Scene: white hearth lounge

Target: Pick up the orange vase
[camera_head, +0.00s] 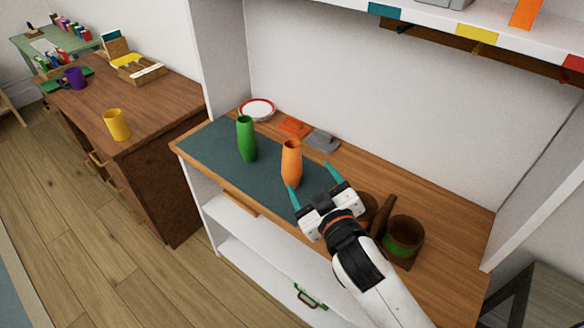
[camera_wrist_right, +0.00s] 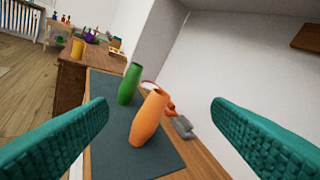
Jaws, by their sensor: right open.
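The orange vase (camera_head: 291,164) stands upright on the dark mat (camera_head: 212,150) on the wooden counter. In the right wrist view the orange vase (camera_wrist_right: 149,117) appears between the two teal fingers, beyond their tips. My right gripper (camera_head: 312,182) is open and empty, just in front of the vase at its lower right, with fingers spread toward it; I cannot tell whether they touch. It also shows in the right wrist view (camera_wrist_right: 160,108). The green vase (camera_head: 246,139) stands upright to the left of the orange one. My left gripper is not in view.
Behind the vases are a red-rimmed plate (camera_head: 257,110), an orange item (camera_head: 295,127) and a grey item (camera_head: 322,140). A brown pot (camera_head: 404,236) stands right of my wrist. A shelf (camera_head: 477,34) overhangs the counter. A yellow cup (camera_head: 117,124) is on the left cabinet.

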